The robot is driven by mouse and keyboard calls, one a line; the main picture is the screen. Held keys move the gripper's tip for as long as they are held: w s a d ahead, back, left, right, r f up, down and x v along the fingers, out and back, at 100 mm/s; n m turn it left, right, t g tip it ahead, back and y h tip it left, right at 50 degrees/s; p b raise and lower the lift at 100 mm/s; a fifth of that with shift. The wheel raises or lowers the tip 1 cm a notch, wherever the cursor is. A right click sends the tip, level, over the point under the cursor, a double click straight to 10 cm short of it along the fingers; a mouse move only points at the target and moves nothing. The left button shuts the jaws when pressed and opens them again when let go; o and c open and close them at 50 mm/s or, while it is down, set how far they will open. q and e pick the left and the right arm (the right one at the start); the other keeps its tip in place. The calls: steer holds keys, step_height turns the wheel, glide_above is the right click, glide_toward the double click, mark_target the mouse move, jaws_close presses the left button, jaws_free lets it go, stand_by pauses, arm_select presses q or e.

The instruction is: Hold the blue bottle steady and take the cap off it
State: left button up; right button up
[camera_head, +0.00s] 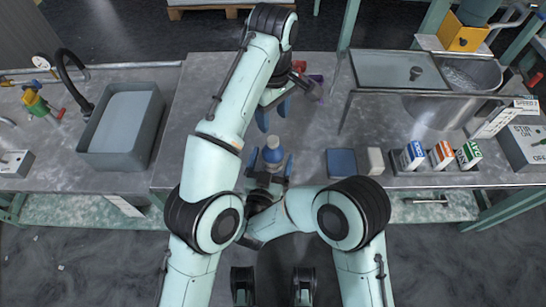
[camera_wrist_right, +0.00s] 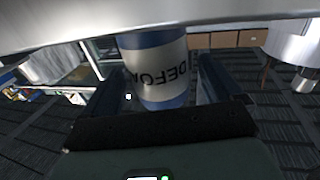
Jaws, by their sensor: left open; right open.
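The blue bottle (camera_head: 273,152) stands upright near the front edge of the metal bench. Its narrower top points up at the head camera; the cap is too small there to make out clearly. My right gripper (camera_head: 270,166) is open, with a finger on each side of the bottle. In the right wrist view the bottle (camera_wrist_right: 155,70), with blue bands and a pale lettered label, stands between the open fingers with gaps; its top is out of frame. My left gripper (camera_head: 273,112) is open and empty, beyond the bottle and apart from it.
A grey basin (camera_head: 122,128) is at left. A blue box (camera_head: 341,162), a pale block (camera_head: 375,161) and several small cartons (camera_head: 441,154) line the front edge at right. Red and purple items (camera_head: 316,78) lie beside my left wrist. Bench between the bottle and basin is mostly clear.

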mark_target(273, 140)
steer(key=shift+x, duration=1.5)
jaws_close()
arm_select(q)
steer(key=m, duration=0.4)
steer(key=shift+f+m, duration=0.1)
steer(key=shift+m, duration=0.3)
steer(key=m, duration=1.3)
steer(key=shift+f, duration=3.95)
